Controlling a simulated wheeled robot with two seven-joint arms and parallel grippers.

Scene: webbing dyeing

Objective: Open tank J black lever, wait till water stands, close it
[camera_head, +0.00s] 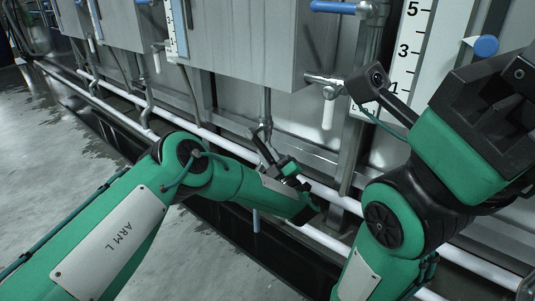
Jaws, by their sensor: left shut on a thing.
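My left gripper (267,149) is in front of the tank wall, beside a vertical pipe (265,105) under the large grey tank (245,45). It is shut on a dark thin part that looks like the black lever. Fingers and lever are small and dark here, so the exact grip and lever angle are hard to tell. No letter J can be read. My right gripper (490,120) is at the right edge, with its fingers not clearly seen. No water shows inside any tank.
A white level scale (408,50) with black numbers stands at the upper right, with a blue-ended part (485,46) near it. White pipes (215,138) run low along the tanks, above a dark floor channel (225,235). The grey floor (50,140) at left is clear.

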